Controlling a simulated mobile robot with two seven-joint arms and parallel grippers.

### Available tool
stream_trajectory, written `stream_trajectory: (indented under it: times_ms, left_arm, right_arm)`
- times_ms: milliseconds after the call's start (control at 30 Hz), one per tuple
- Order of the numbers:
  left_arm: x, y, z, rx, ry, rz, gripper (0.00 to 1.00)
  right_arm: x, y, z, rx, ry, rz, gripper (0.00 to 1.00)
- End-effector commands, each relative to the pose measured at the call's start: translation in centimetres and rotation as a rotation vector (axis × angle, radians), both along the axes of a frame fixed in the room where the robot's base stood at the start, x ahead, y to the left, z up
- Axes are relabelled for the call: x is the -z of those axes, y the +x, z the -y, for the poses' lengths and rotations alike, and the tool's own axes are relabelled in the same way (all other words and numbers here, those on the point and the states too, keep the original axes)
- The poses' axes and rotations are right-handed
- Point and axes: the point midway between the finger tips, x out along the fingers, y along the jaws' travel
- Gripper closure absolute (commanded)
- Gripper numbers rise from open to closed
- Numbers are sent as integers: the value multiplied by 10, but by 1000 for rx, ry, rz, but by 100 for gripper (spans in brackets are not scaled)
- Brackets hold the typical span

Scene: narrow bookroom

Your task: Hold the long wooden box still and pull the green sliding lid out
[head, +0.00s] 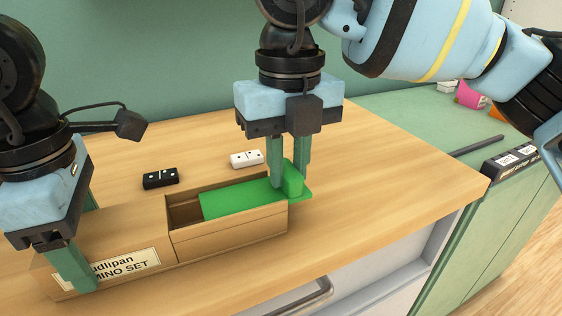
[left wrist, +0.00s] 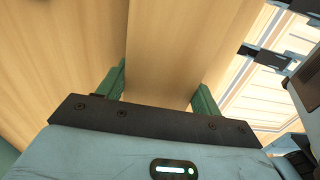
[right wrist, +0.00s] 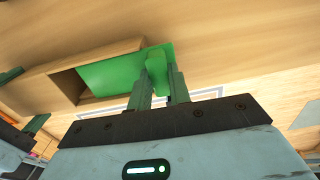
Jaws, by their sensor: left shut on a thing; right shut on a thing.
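The long wooden box (head: 228,233) lies on the wooden table, with a domino set label on its left part. My left gripper (head: 75,262) is shut across the box's left end; in the left wrist view the box (left wrist: 160,50) fills the space between the fingers. The green sliding lid (head: 235,198) is partly out to the right. A dark opening shows at its left, and its right end sticks out past the box end. My right gripper (head: 287,178) is shut on the lid's raised green grip, also seen between the fingers in the right wrist view (right wrist: 156,72).
A black domino (head: 160,179) and a white domino (head: 246,159) lie on the table (head: 400,170) behind the box. The table is clear to the right of the lid, up to its edge. A drawer handle (head: 300,298) is below the front edge.

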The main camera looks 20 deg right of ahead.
Motion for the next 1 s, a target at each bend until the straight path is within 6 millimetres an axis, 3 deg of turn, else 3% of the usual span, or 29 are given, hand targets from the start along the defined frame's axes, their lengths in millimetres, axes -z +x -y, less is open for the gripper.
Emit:
stream_trajectory:
  times_ms: [1000]
  left_arm:
    - [0,0,0,1,0,0,63]
  right_arm:
    - [0,-1,35,1,1,1,100]
